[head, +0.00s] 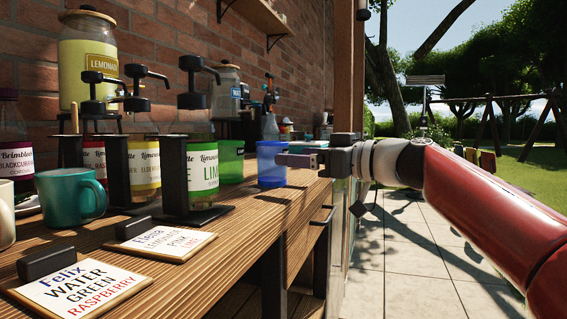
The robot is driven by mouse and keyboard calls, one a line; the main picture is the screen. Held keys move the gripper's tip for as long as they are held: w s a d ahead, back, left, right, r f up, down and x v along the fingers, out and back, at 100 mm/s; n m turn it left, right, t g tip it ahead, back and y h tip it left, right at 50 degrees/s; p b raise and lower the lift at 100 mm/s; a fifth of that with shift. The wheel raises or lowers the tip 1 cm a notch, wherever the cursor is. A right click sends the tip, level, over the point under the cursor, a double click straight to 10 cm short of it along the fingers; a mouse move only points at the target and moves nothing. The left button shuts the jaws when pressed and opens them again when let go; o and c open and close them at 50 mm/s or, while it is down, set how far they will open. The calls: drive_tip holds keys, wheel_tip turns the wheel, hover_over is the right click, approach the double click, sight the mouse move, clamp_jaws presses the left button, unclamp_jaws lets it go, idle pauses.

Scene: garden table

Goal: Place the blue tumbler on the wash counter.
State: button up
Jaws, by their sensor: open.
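The blue tumbler (268,170) stands upright on the wooden counter (240,222), near its front edge. My gripper (283,160) comes in from the right at the tumbler's height, and its fingers overlap the tumbler's right side in the head view. The jaws are open. I cannot tell whether a finger touches the tumbler or whether it is between the fingers. I cannot make out for sure which surface is the wash counter.
A green tumbler (229,161) stands just left of the blue one. Pump bottles (201,165), a teal mug (70,197) and name cards (160,243) crowd the counter. A lemonade jar (88,62) stands behind. A wooden post (345,70) rises near my gripper. Paving lies open at right.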

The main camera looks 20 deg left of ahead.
sight(265, 150)
drive_tip(key=shift+o, duration=0.5)
drive_tip(key=shift+s+d, duration=0.15)
drive_tip(key=shift+d, duration=0.3)
wheel_tip(265, 150, up, 4)
drive_tip(key=a+g+h+p, duration=0.2)
drive_tip(key=p, duration=0.6)
drive_tip(key=shift+h, duration=0.9)
drive_tip(key=p+x, duration=0.3)
drive_tip(key=x, duration=0.5)
drive_tip(key=shift+f, duration=0.2)
drive_tip(key=c, duration=1.1)
drive_tip(key=shift+r, duration=0.1)
drive_tip(key=shift+c, duration=0.2)
